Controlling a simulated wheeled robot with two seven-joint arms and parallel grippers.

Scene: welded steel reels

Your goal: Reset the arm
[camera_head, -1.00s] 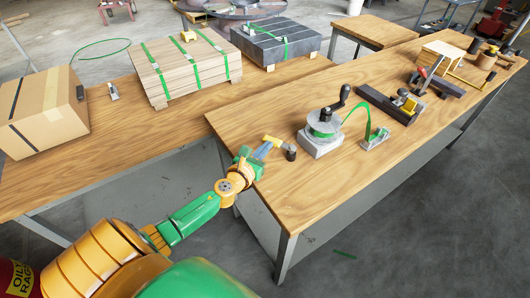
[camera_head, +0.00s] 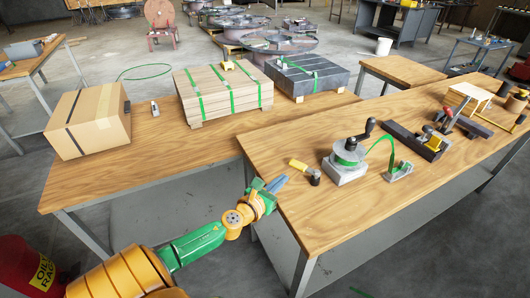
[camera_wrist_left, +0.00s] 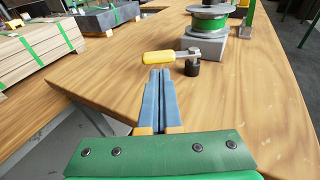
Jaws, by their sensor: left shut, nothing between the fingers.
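My left arm reaches in from the lower left of the head view. Its gripper (camera_head: 279,182) is shut and empty, at the near left corner of the right-hand wooden table (camera_head: 330,215). In the left wrist view the blue-grey fingers (camera_wrist_left: 160,80) lie together, pointing at a yellow-handled tool (camera_wrist_left: 158,57). That tool also shows in the head view (camera_head: 298,165), apart from the fingertips, with a dark cylindrical end (camera_head: 314,178). My right gripper is not in view.
A strapping reel with a crank (camera_head: 348,160) stands beyond the tool. The left table (camera_head: 150,170) holds a cardboard box (camera_head: 88,120), strapped planks (camera_head: 222,92) and a strapped dark stack (camera_head: 307,76). A red bin (camera_head: 25,268) stands at lower left.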

